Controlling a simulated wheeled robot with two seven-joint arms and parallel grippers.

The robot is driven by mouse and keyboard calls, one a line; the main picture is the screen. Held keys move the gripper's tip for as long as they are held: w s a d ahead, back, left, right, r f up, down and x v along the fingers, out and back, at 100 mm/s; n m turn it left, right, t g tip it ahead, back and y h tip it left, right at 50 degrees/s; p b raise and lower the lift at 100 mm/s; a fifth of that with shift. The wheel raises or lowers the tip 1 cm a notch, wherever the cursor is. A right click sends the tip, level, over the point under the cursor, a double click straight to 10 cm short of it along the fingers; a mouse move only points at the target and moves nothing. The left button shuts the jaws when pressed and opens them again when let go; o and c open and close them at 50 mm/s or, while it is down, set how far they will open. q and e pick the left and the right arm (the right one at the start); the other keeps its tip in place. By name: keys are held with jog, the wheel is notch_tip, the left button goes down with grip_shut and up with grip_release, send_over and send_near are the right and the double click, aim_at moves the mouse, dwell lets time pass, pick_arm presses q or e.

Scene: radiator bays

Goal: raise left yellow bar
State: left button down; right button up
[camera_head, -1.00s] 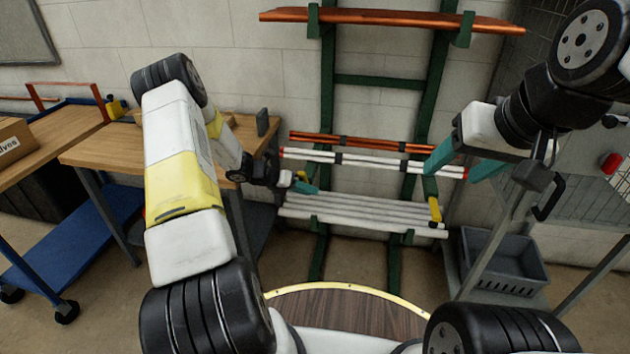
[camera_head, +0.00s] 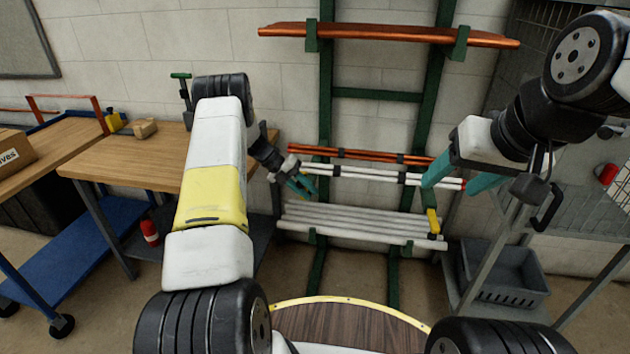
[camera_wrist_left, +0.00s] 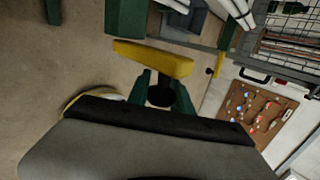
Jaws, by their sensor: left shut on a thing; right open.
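The left yellow bar (camera_wrist_left: 152,58) shows in the left wrist view as a short flat yellow piece beside a dark green rack part. My left gripper (camera_wrist_left: 160,88) has its teal fingers shut on it. In the head view my left gripper (camera_head: 302,186) is at the left end of the white and orange pipes; the bar there is mostly hidden by the fingers. A second yellow bar (camera_head: 433,221) stands near the right end of the white pipes, slightly tilted. My right gripper (camera_head: 456,177) is open in front of the right end of the upper pipes, its fingers apart.
A green wall rack (camera_head: 375,93) carries a copper pipe (camera_head: 380,34) on top and several white pipes (camera_head: 360,220) lower down. A wooden bench (camera_head: 150,152) stands left. A grey crate (camera_head: 505,275) sits on a trolley at right.

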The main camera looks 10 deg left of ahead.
pick_arm(q)
jog(key=shift+w+r, duration=0.1)
jog(key=c, duration=1.2)
grip_release()
jog(key=shift+o, duration=0.2)
jog(key=v, duration=0.7)
jog(key=shift+a+r, duration=0.25)
